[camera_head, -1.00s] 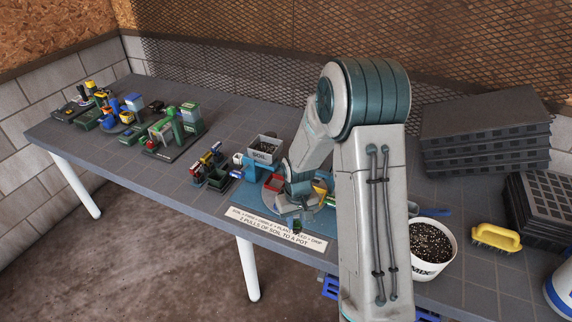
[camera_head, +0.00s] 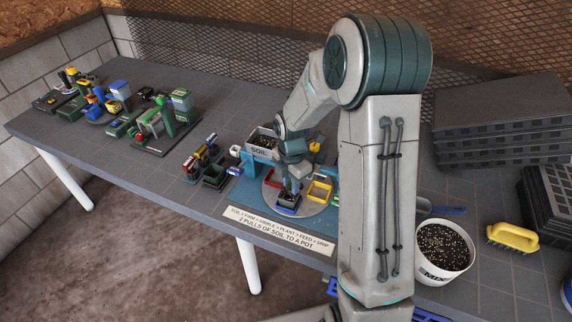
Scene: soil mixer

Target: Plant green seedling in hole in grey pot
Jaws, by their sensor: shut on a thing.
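My gripper (camera_head: 290,192) points down at the front of the round turntable (camera_head: 306,210), just over a blue square holder (camera_head: 287,207) with dark contents. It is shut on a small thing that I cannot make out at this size. No green seedling stands out clearly; the jaws and wrist cover that spot. I cannot tell which pot is the grey one, or whether its hole lies under my fingers. A red holder (camera_head: 272,180) and a yellow holder (camera_head: 320,192) sit beside it on the turntable.
A soil hopper (camera_head: 262,141) stands behind my wrist. Small coloured trays (camera_head: 213,178) stand left of the turntable. A white bucket of mix (camera_head: 444,268), a yellow brush (camera_head: 512,237) and stacked black trays (camera_head: 503,120) are at right. The table's front edge is close.

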